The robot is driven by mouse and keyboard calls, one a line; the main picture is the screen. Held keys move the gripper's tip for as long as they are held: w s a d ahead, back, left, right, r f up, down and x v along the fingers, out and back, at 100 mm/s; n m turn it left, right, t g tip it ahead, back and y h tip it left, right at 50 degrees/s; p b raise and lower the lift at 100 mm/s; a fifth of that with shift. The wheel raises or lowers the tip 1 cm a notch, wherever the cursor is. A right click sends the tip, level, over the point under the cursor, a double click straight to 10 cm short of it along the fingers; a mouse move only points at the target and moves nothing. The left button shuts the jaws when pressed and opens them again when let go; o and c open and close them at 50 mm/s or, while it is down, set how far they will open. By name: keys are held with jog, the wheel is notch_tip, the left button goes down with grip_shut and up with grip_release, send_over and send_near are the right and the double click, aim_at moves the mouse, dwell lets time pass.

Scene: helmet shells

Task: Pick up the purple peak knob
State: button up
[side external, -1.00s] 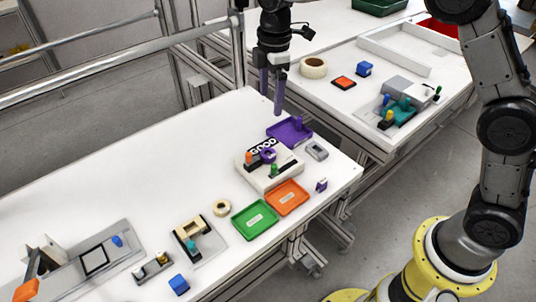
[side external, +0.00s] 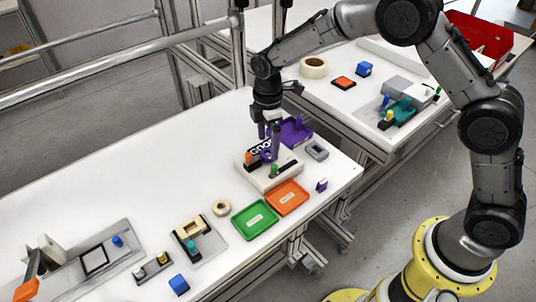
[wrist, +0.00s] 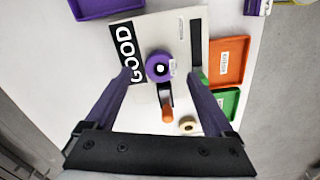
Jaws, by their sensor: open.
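A round purple knob (side external: 267,155) with a white centre sits on the white board marked GOOD (side external: 285,176). In the wrist view the knob (wrist: 160,66) shows from above, between my fingertips and slightly beyond them. My gripper (side external: 269,150) is open above the board, one finger on each side of the knob; it also shows in the wrist view (wrist: 160,78). It holds nothing, and I cannot tell whether a finger touches the knob. In the side view the fingers partly hide the knob and the GOOD label.
An orange knob (side external: 249,158) and a green knob (side external: 274,169) stand on the same board. Orange (side external: 288,197) and green (side external: 254,219) trays lie in front. The table's left middle is clear.

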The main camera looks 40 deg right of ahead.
aim_at(268, 153)
jog(key=shift+f, duration=1.55)
grip_shut()
jog(key=shift+r, duration=0.1)
